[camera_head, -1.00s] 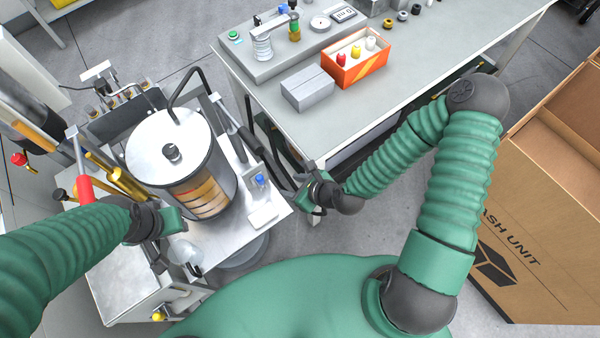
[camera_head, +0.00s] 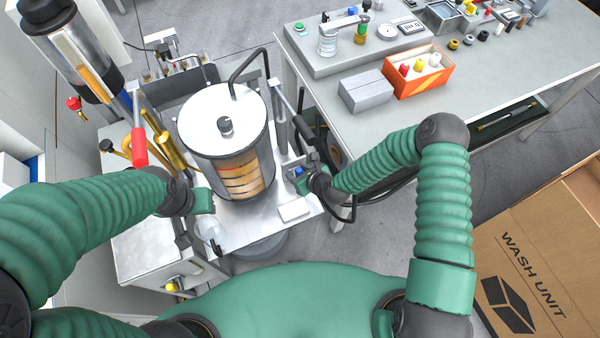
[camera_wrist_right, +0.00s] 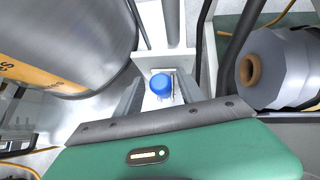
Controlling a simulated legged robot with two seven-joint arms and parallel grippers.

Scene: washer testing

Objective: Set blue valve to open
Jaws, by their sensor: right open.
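The blue valve (camera_head: 298,171) is a small blue knob at the right side of the washing machine, beside the large metal drum (camera_head: 225,140). In the right wrist view the blue valve (camera_wrist_right: 161,84) sits on a pale block between my right fingers. My right gripper (camera_head: 301,178) is open, with one finger on each side of the knob. I cannot tell whether the fingers touch it. In the head view the right gripper partly covers the valve's mount. My left gripper (camera_head: 190,225) is over the left front of the machine, and its jaws are unclear.
A red-handled lever (camera_head: 139,148) and brass pipes stand left of the drum. A black-gripped lever (camera_head: 303,127) rises close to my right gripper. The grey workbench (camera_head: 440,75) is to the right, with an orange box (camera_head: 420,92). A cardboard box (camera_head: 530,260) stands at lower right.

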